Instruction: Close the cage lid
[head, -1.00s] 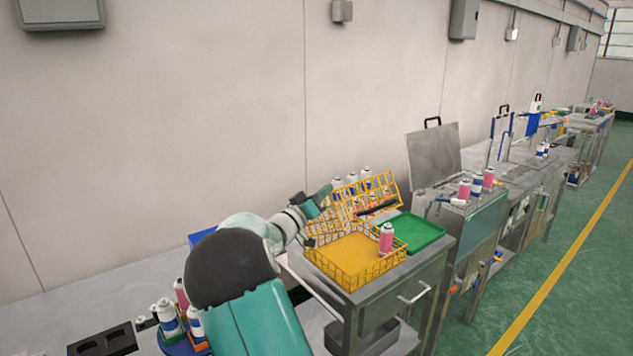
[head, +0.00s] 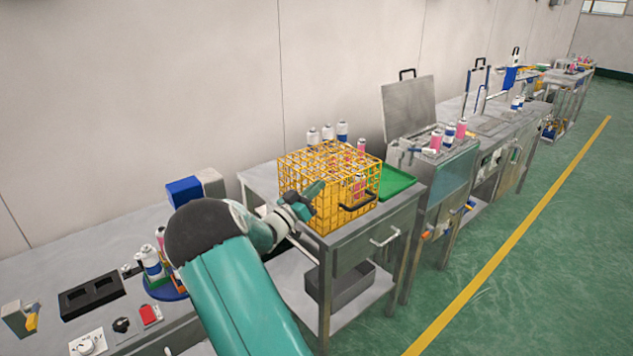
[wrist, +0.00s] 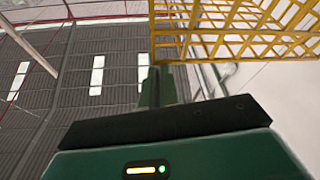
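The yellow wire cage (head: 330,222) stands on the metal side table, with a pink-and-white can (head: 358,187) seen through its wires. Its wire lid (head: 322,158) is swung over the cage, and its black handle (head: 357,203) is low at the front right. Whether the lid is fully seated is unclear. My gripper (head: 314,192) is at the cage's front left side, close to the wires; contact cannot be made out. In the wrist view, my gripper's fingers (wrist: 158,88) are together with nothing visible between them, beside the yellow wires (wrist: 235,25).
A green tray (head: 396,182) lies right of the cage, and several cans (head: 328,133) stand behind it. A machine with a raised metal lid (head: 408,106) is further right. The floor at right is clear.

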